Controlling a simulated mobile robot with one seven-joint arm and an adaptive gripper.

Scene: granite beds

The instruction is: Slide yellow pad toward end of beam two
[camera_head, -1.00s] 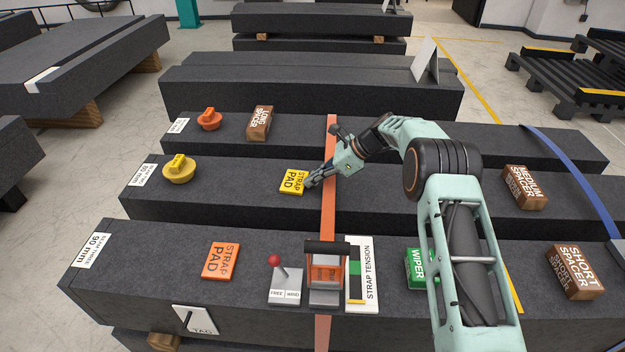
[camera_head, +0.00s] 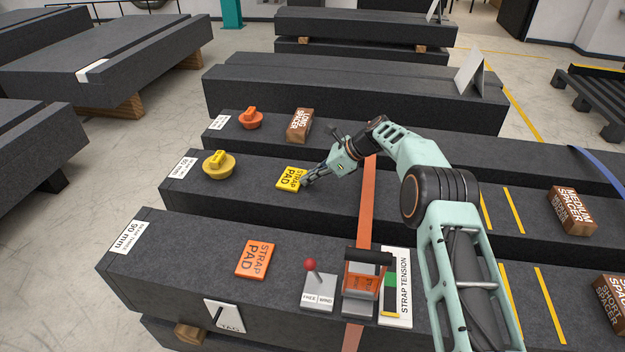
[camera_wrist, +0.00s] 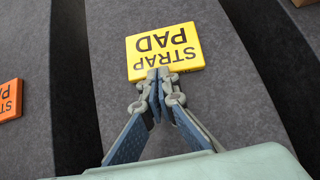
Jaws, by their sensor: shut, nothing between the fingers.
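The yellow strap pad (camera_head: 291,178) lies flat on the middle granite beam (camera_head: 245,195), left of the orange strap (camera_head: 367,200). My gripper (camera_head: 306,181) is shut, with its fingertips low at the pad's right edge. In the wrist view the yellow pad (camera_wrist: 165,48) lies just ahead of the shut fingertips (camera_wrist: 160,74), which appear to touch its near edge; nothing is between them. A round yellow knobbed piece (camera_head: 219,165) sits on the same beam, left of the pad and apart from it. A white label (camera_head: 180,168) marks that beam's left end.
An orange strap pad (camera_head: 255,260), a lever box (camera_head: 319,290) and a strap tensioner (camera_head: 363,280) sit on the front beam. The back beam holds an orange knobbed piece (camera_head: 251,118) and a long spacer (camera_head: 299,125). Bare beam surface lies between yellow pad and yellow knobbed piece.

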